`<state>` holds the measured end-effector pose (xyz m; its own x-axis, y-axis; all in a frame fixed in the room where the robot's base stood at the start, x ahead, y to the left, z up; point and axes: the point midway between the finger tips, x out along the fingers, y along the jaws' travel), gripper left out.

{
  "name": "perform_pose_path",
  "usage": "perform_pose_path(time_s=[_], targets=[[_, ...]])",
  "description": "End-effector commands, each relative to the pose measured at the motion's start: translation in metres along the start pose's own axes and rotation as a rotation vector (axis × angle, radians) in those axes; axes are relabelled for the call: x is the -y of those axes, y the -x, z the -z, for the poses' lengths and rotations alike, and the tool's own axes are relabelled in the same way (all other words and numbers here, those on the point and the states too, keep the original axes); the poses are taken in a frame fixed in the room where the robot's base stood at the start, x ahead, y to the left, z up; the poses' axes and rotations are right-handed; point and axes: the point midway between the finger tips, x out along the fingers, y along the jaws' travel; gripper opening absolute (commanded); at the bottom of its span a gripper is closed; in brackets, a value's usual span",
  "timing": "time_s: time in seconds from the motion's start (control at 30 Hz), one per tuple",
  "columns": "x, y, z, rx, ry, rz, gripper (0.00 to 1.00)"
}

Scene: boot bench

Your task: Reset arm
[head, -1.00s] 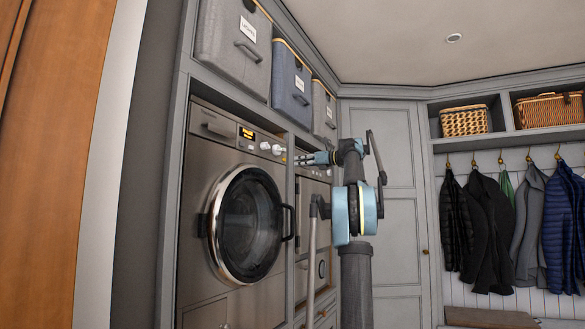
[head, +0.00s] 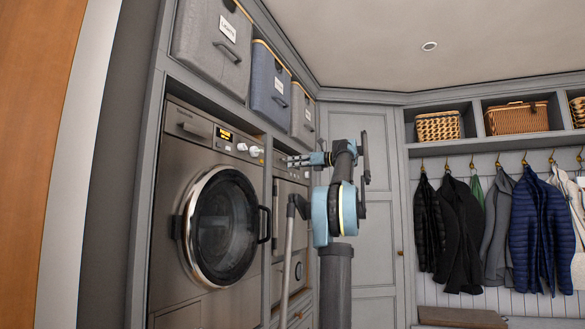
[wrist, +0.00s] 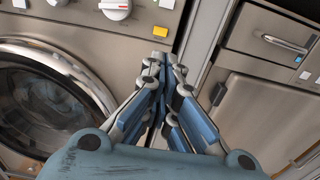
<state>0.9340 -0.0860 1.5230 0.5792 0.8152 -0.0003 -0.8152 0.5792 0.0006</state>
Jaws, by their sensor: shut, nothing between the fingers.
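My gripper (head: 296,160) is at the end of my raised, folded arm, in front of the second machine. In the wrist view my gripper (wrist: 165,70) has its blue and grey fingers together, with nothing between them. It points toward the front panels, near the gap between the two machines. The washing machine (head: 165,260) stands left of the arm, with its round door (head: 222,228) closed. Its door also shows at the left of the wrist view (wrist: 50,100). Whether the fingertips touch any panel cannot be told.
The second machine (head: 290,200) is partly behind my arm. Storage bins (head: 270,90) sit on the shelf above. A tall grey cabinet door (head: 375,240) is behind the arm. Coats (head: 540,225) hang on hooks at right, under baskets (head: 517,118). A bench (head: 462,318) is below them.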

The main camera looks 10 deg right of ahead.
Motion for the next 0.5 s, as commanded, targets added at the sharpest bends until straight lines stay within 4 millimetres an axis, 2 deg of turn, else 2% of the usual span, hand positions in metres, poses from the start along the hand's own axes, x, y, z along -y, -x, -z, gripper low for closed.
perform_pose_path(time_s=[0.5], targets=[[-0.0032, -0.0016, 0.0029, -0.008, 0.009, -0.003, 0.0]])
